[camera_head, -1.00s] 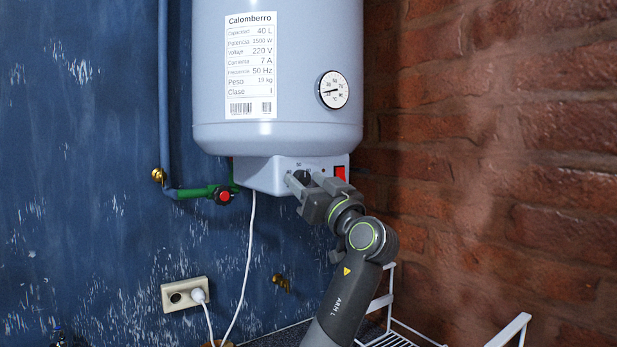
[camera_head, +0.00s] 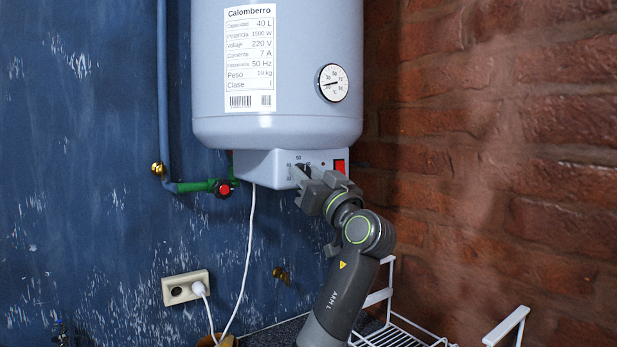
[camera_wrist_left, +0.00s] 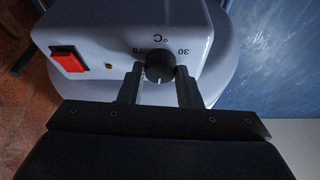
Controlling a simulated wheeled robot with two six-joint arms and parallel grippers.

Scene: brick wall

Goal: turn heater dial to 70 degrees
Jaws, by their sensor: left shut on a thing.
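The grey heater (camera_head: 280,90) hangs on the wall, with a control panel (camera_head: 265,168) at its bottom. The round black dial (camera_wrist_left: 159,67) shows in the wrist view with its white mark toward the bottom, away from the printed 30 and 70. In the head view the dial (camera_head: 302,168) is partly hidden by the gripper; 50 is printed above it. My left gripper (camera_head: 303,177) is shut on the dial. In the wrist view the fingers of the gripper (camera_wrist_left: 159,84) stand on both sides of it. My right gripper is not in view.
A red switch (camera_head: 340,166) sits right of the dial. A round gauge (camera_head: 333,83) is on the tank. A green pipe with a red valve (camera_head: 223,189), a white cable (camera_head: 248,240) and an outlet (camera_head: 186,288) are left. A white rack (camera_head: 395,335) stands below, beside the brick wall.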

